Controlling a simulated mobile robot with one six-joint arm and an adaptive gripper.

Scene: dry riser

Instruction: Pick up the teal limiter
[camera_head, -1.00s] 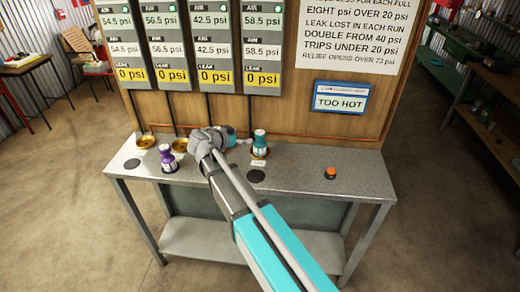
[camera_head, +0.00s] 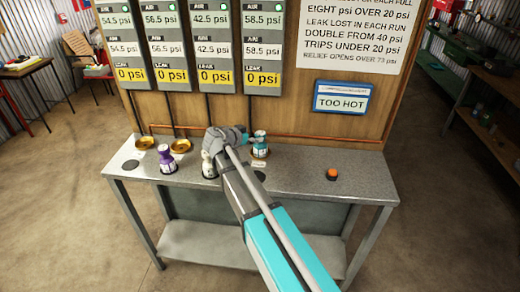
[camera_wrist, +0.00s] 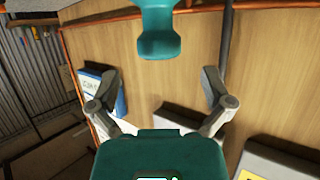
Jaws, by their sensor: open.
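The teal limiter (camera_head: 260,144) stands upright at the back of the grey bench (camera_head: 310,185), a white tag in front of it. My gripper (camera_head: 244,138) is just left of it in the head view, its fingers partly hidden by my wrist. In the wrist view, which looks upside down, the open fingers (camera_wrist: 160,76) reach up the picture. The limiter's teal flared top (camera_wrist: 158,35) lies between and beyond their tips. I see no contact with it.
A purple limiter (camera_head: 167,160) and a whitish one (camera_head: 209,166) stand left of my gripper. An orange button (camera_head: 332,174) is on the right. The wooden board (camera_head: 290,110) and copper pipe rise close behind the bench.

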